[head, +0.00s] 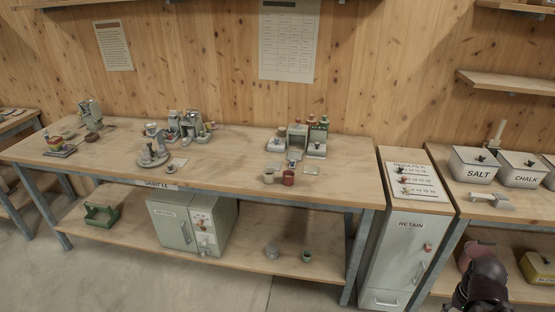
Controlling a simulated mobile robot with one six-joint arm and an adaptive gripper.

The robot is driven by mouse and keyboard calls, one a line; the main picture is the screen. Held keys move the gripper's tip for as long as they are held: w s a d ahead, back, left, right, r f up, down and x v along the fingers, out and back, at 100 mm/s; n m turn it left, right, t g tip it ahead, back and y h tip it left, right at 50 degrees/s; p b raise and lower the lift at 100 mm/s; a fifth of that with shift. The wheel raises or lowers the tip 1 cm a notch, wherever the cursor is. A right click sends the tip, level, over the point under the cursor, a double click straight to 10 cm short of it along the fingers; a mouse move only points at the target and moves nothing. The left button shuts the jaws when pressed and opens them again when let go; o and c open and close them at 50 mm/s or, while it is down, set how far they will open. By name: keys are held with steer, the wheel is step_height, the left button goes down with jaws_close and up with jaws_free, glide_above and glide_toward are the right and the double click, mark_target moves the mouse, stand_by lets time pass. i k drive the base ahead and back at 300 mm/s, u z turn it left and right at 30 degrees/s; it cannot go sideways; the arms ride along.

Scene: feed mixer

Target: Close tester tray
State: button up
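Small grey-green devices stand on the long wooden bench (240,172). One device (187,125) is at the middle, and another (299,138) is towards the right end, with pale low parts at its front. No label marks either as the tester, and they are too small to tell which has a tray or how far it is out. My gripper (484,284) shows as a dark shape at the bottom right edge, in front of the right-hand counter and far from both devices. Its fingers cannot be made out.
A round stand (153,159) and several small cups (288,178) sit on the bench. The RETAIN cabinet (398,255) stands between the bench and the counter with the SALT bin (473,165). Grey floor (130,275) is open in front.

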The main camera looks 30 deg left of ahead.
mark_target(294, 156)
steer(key=u, duration=1.15)
steer(key=k, duration=0.9)
steer(key=i, duration=0.6)
